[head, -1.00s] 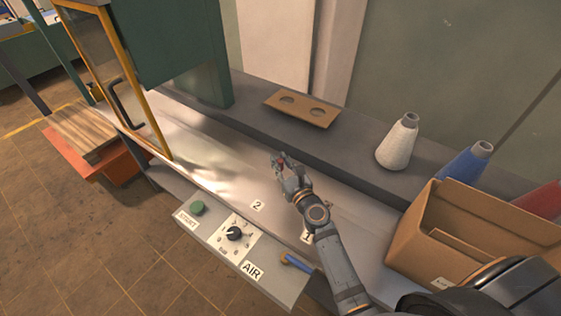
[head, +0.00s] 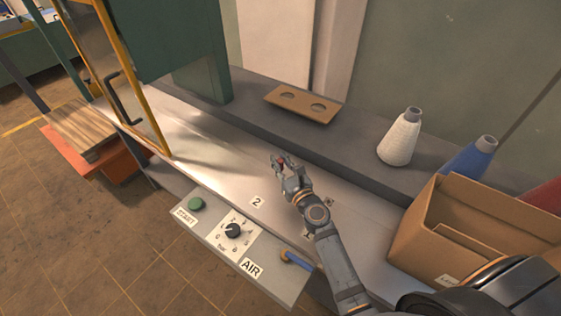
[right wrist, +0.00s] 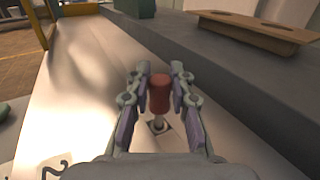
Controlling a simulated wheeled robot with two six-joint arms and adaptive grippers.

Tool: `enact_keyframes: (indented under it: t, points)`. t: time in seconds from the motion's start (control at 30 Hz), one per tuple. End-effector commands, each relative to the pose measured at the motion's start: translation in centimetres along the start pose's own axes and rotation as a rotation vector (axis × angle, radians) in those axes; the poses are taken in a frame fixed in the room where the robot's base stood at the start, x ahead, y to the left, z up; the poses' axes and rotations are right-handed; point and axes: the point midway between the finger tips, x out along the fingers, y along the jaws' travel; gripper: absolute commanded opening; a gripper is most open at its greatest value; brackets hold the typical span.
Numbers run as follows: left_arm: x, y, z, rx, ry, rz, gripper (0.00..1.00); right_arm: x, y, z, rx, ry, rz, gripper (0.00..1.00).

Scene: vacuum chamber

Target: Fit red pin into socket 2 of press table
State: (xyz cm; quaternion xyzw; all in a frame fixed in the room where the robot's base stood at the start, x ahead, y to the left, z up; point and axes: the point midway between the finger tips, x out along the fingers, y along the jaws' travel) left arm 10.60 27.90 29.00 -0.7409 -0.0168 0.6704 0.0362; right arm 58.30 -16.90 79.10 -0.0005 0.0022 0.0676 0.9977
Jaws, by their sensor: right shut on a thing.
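The red pin (right wrist: 160,94) is upright between the fingers of my right gripper (right wrist: 158,92), which is shut on its red head. The pin and gripper are small in the head view (head: 280,161). The pin's metal shank points down over a small dark square socket (right wrist: 158,128) in the press table (right wrist: 85,95). I cannot tell whether the tip is inside the socket or above it. The label 2 (head: 257,202) is on the table's front edge, left of the gripper. Another socket (head: 328,202) shows right of my right arm. My left gripper is not in view.
A tan plate with two holes (head: 302,105) lies on the grey ledge behind. A white cone (head: 399,140), a blue cone (head: 470,160) and a cardboard box (head: 480,235) stand right. A control panel (head: 240,240) is in front. The table left of the gripper is clear.

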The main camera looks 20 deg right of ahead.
Motion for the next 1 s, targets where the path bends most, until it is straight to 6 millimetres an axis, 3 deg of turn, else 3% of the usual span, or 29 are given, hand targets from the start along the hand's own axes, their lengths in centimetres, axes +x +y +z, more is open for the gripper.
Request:
enact_keyframes:
  t: [0.6, 0.63, 0.8, 1.0]
  points:
    - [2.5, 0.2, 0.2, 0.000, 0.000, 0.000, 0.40, 0.0, 0.0, -2.5, 0.001, 0.000, 0.000, 0.00]
    - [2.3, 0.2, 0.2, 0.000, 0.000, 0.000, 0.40, 0.0, 0.0, -2.4, 0.001, -0.001, 0.000, 0.25]
    - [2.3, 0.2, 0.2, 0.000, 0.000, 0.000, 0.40, 0.0, 0.0, -2.4, 0.001, 0.000, 0.000, 0.48]
    - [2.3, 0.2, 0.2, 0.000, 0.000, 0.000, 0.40, 0.0, 0.0, -2.4, 0.001, 0.000, 0.000, 0.48]
